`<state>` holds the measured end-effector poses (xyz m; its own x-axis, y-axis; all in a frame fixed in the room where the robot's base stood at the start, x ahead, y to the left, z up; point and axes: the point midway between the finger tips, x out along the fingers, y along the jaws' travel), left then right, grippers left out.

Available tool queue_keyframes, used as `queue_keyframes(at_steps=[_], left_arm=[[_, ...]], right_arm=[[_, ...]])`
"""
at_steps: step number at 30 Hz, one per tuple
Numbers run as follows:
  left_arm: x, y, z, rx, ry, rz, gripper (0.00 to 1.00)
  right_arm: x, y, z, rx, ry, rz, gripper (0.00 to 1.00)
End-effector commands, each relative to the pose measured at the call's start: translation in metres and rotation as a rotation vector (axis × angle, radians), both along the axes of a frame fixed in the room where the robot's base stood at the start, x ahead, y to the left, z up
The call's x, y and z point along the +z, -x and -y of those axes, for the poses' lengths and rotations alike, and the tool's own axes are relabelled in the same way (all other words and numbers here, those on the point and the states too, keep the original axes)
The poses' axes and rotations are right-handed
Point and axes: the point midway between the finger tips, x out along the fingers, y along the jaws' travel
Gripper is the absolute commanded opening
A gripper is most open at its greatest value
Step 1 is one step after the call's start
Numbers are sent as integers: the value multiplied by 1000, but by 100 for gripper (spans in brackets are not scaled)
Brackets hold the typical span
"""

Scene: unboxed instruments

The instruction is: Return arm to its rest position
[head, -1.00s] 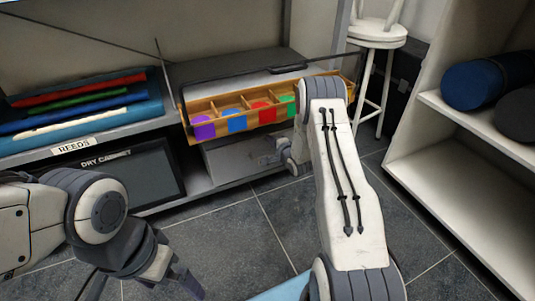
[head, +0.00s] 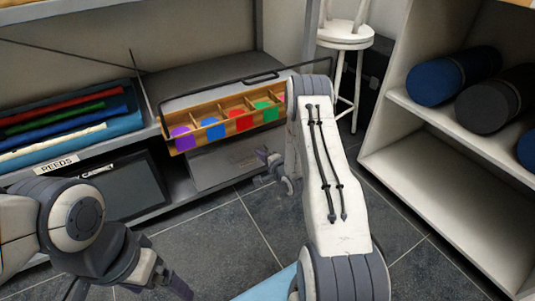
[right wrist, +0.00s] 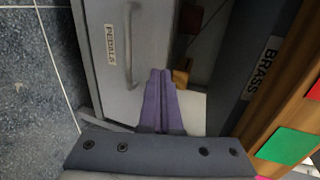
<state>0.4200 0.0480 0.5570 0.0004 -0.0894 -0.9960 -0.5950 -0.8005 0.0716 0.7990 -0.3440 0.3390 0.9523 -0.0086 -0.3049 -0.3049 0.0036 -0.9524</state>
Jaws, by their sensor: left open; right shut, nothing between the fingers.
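My right arm reaches forward in the middle of the head view. Its gripper (head: 266,158) is partly hidden behind my own arm and sits low, in front of a grey drawer unit under the wooden tray. In the right wrist view the purple fingers of my right gripper (right wrist: 158,78) are together with nothing between them. They point toward a grey drawer front labelled PEDALS (right wrist: 108,45). My left gripper (head: 180,290) is at the bottom left of the head view, over the dark floor, with its fingertips near the frame edge. It is open and empty.
A wooden tray (head: 172,151) with coloured squares stands on the shelf above my right gripper. Left is the REEDS shelf (head: 57,164) with a dark cabinet (head: 127,182) below. A white stool (head: 345,38) stands behind. A shelf with rolls (head: 440,80) bounds the right. Tiled floor (head: 225,240) is open between.

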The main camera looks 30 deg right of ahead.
Motion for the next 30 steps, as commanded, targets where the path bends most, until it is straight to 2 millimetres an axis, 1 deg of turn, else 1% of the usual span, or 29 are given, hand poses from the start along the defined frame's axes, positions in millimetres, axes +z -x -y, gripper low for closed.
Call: queue_keyframes(at_steps=[1,3,6,9,16,19,20,23,25,26,27,28,30], left_arm=[[10,0,0,0,0,0,100],[15,0,0,0,0,0,100],[19,0,0,0,0,0,100],[21,0,0,0,0,0,100],[21,0,0,0,0,0,100],[24,0,0,0,0,0,100],[26,0,0,0,0,0,100],[33,0,0,0,0,0,100],[38,0,0,0,0,0,100],[40,0,0,0,0,0,100],[43,0,0,0,0,0,100],[45,0,0,0,0,0,100],[50,0,0,0,0,0,100]], right_arm=[[7,11,0,-2,-4,-5,0],[10,22,0,-2,-3,-4,0],[12,34,0,0,-1,-2,0],[13,40,0,1,-1,-2,0],[14,42,-2,6,6,-4,0],[26,33,-14,46,62,-36,0],[31,29,-21,68,93,-55,0],[58,16,-55,175,242,-144,0],[81,12,-86,271,373,-221,0],[91,13,-100,316,429,-254,0],[105,16,-119,376,501,-296,0],[114,20,-132,422,552,-327,0],[138,34,-163,529,666,-391,0]])
